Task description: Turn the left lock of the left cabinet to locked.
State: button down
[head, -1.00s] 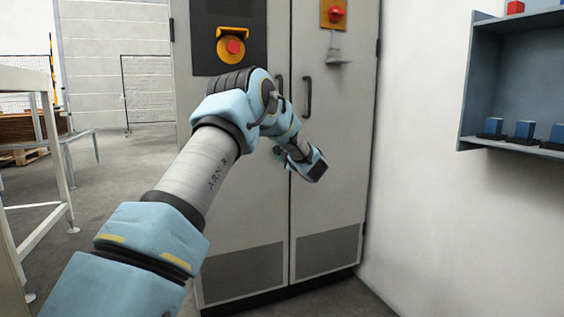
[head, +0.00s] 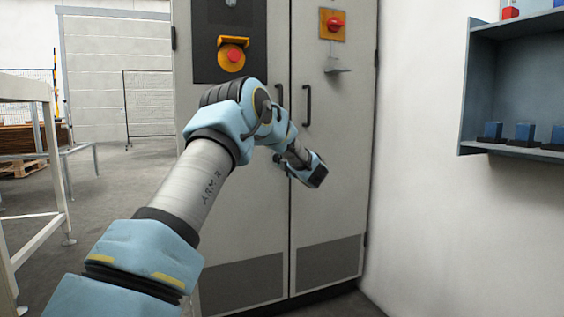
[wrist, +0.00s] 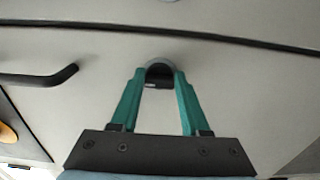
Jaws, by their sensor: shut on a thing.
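The grey two-door cabinet (head: 330,190) stands ahead of me. In the wrist view, the lock (wrist: 159,70) is a round grey rim with a dark middle on the left door, in line with the black handle (wrist: 40,78). My gripper (wrist: 160,82) has its two green fingers on either side of the lock's dark knob, shut on it. The fingertips cover part of the lock, so its exact turn is hard to tell. In the head view, my arm hides the lock and most of the fingers.
The door seam (wrist: 220,38) runs beside the lock; part of another round lock (wrist: 168,1) shows beyond it. A red emergency stop (head: 232,55) on a dark panel and a red switch (head: 335,23) are above. A wall shelf (head: 510,150) is at the right.

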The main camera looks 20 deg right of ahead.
jog(key=shift+c, duration=1.9)
grip_release()
jog(key=shift+s, duration=0.1)
jog(key=s+d+p, duration=0.1)
jog(key=s, duration=0.9)
jog(key=shift+s+d, duration=0.15)
jog(key=shift+s, duration=0.1)
